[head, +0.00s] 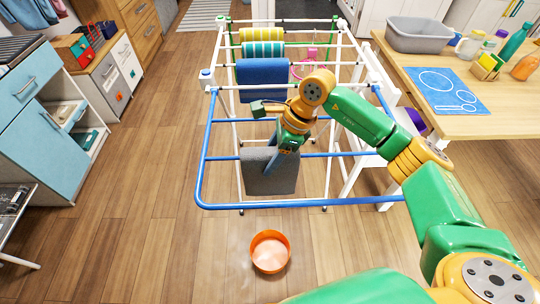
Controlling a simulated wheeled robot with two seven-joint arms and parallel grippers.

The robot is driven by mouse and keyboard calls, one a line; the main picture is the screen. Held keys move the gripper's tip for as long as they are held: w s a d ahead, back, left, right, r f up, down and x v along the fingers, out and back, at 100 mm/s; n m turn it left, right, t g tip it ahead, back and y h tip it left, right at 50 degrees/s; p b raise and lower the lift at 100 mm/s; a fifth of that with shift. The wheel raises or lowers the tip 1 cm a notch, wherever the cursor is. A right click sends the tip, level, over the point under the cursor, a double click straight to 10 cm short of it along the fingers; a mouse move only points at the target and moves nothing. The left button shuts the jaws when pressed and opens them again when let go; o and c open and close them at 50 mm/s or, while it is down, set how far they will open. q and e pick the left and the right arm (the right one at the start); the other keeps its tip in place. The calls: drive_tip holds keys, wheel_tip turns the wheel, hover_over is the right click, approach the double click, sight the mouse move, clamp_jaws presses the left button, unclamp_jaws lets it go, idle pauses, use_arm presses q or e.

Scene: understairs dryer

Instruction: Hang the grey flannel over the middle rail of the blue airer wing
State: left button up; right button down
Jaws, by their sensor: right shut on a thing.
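The grey flannel (268,178) hangs at the middle rail (220,158) of the blue airer wing (201,178). It covers part of that rail, and its lower part hangs down towards the outer blue rail. I cannot tell how much cloth lies behind the rail. My right gripper (285,148) is at the flannel's upper right part and is shut on it. The fingertips are partly hidden by the cloth and the gripper body. My left gripper is not in view.
A blue towel (262,72) and striped cloths (263,50) hang on the airer's white rails behind. An orange bowl (270,251) stands on the floor in front. A wooden table (480,125) stands right; cabinets (40,110) stand left. Floor left of the wing is clear.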

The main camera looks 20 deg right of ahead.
drive_tip(key=shift+c, duration=0.6)
unclamp_jaws()
